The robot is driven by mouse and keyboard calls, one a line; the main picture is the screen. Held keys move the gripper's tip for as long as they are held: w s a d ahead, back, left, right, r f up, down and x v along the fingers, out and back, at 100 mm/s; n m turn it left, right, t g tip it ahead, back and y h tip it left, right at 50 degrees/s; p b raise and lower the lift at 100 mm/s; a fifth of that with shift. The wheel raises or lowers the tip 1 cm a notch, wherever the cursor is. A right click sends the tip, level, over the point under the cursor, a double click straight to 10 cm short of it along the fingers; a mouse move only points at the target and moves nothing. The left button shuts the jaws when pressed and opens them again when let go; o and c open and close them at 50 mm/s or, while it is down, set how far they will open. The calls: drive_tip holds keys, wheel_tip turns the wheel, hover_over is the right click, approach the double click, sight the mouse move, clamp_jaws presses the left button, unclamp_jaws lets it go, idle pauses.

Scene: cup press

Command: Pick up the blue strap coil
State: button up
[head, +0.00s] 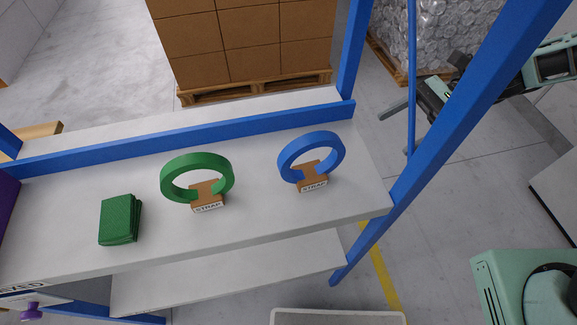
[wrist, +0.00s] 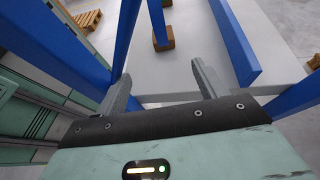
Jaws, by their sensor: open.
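In the wrist view, a blue band (wrist: 157,22) on a brown block (wrist: 163,41) appears to be this coil seen edge-on, beyond my fingers. My gripper (head: 424,88) is at the upper right in the head view, outside the blue frame and apart from the coil. Its two fingers show spread and empty in the wrist view (wrist: 162,88).
A green coil (head: 197,162) on a similar stand and a folded green stack (head: 119,219) are to the left on the shelf. A slanted blue post (head: 460,115) and a thin blue pole (head: 411,65) stand near my gripper. A blue rail (head: 190,137) runs behind the coils.

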drive_tip(key=p, duration=0.3)
approach(327, 165)
drive_tip(key=x, duration=0.5)
drive_tip(key=shift+a, duration=0.1)
drive_tip(key=shift+p+x, duration=1.3)
drive_tip(key=shift+x, duration=1.85)
drive_tip(key=shift+w+f, duration=0.1)
drive_tip(key=shift+f, duration=0.1)
drive_tip(key=c, duration=1.1)
